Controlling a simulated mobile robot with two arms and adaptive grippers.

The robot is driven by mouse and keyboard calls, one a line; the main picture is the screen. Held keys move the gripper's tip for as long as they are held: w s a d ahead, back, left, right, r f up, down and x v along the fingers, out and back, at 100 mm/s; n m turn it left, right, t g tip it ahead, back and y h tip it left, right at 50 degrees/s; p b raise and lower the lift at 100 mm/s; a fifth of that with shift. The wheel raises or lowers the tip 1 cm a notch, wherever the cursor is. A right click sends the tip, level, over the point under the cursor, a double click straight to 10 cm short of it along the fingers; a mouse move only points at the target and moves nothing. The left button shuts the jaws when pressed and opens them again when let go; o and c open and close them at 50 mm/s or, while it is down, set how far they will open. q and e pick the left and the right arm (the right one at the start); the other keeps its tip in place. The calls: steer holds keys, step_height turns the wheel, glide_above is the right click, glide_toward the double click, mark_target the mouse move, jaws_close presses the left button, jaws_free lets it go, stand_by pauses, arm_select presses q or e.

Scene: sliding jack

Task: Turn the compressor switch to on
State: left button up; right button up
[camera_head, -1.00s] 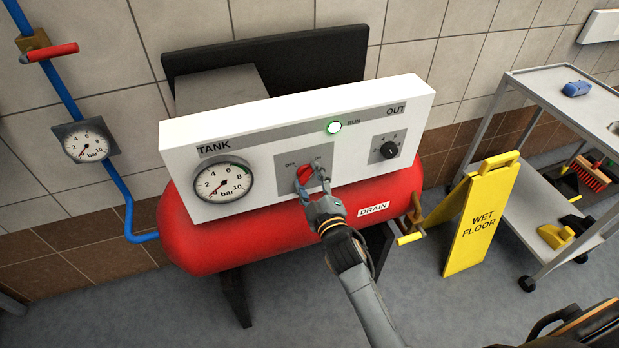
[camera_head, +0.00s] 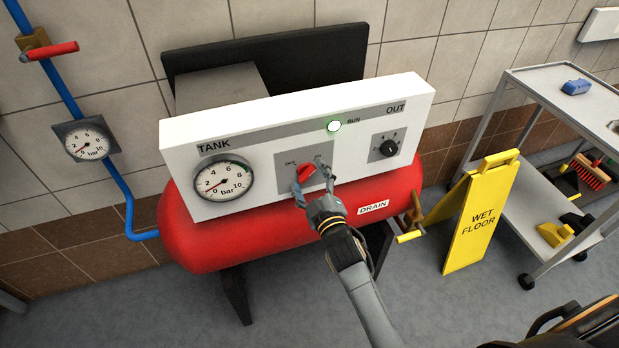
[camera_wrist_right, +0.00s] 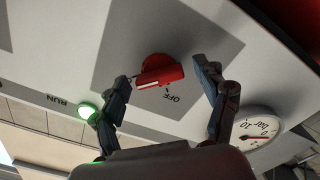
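The compressor switch is a red knob (camera_head: 306,171) on a grey plate on the white panel (camera_head: 240,139). In the right wrist view the knob (camera_wrist_right: 160,74) shows a white mark at its left end, the RUN side, turned away from the OFF label. One fingertip is close to the marked end; contact cannot be told. The RUN lamp (camera_head: 333,126) glows green in the right wrist view (camera_wrist_right: 87,110). My left gripper is out of view.
The red tank (camera_head: 230,246) lies below the panel, with a TANK gauge (camera_head: 223,181) left of the switch and a black OUT knob (camera_head: 389,149) right of it. A yellow wet-floor sign (camera_head: 482,214) and a trolley (camera_head: 536,87) stand at the right.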

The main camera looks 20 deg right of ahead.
steer(key=s, duration=1.2)
steer(key=shift+d, duration=0.2)
